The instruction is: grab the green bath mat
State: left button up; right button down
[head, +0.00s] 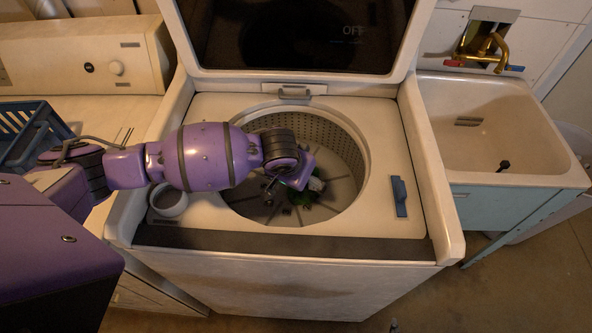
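A small dark green thing (304,198), which may be the green bath mat, lies low in the drum of the open washing machine (350,285). My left arm comes in from the left over the machine. My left gripper (284,201) points down into the drum, right beside or over the green thing. The wrist hides part of it, and the fingers are small and dark. I cannot tell whether they touch it or are closed on it. A small whitish patch (317,184) shows next to the green. My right gripper is out of view.
The drum rim (368,165) surrounds my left gripper, and the raised lid (300,35) stands behind. A white cup-like ring (168,201) is at the machine's left front. A blue basket (32,130) is at far left, a sink (490,120) at right.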

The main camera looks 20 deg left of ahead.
aim_at(310, 194)
pick_arm(q)
jog(key=x, duration=0.4)
jog(key=shift+w+d+f, duration=0.1)
jog(key=shift+f, duration=0.15)
jog(key=shift+r, duration=0.1)
jog(key=c, duration=1.5)
